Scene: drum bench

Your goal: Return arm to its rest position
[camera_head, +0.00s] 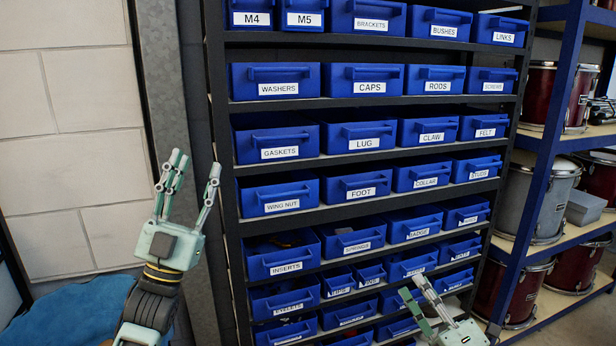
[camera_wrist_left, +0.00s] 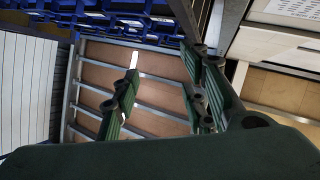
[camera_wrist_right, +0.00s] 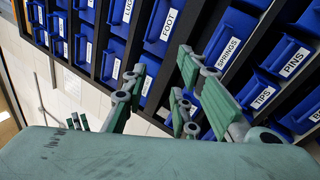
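My left gripper (camera_head: 192,182) is raised at the left of the head view, in front of the wall and the dark post beside the shelf. Its fingers point up, spread apart, with nothing between them. The left wrist view shows its fingers (camera_wrist_left: 160,95) apart and empty. My right gripper (camera_head: 420,303) is low in the head view, in front of the lower bins. In the right wrist view its fingers (camera_wrist_right: 160,92) are apart with nothing between them, and bins lie beyond them. Most of the right arm is outside the head view.
A dark rack (camera_head: 228,180) holds rows of labelled blue bins, such as the FOOT bin (camera_head: 356,187) and the INSERTS bin (camera_head: 283,256). A blue-framed shelf with drums (camera_head: 537,200) stands at the right. A pale block wall (camera_head: 70,140) is at the left, with a blue object (camera_head: 70,308) below it.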

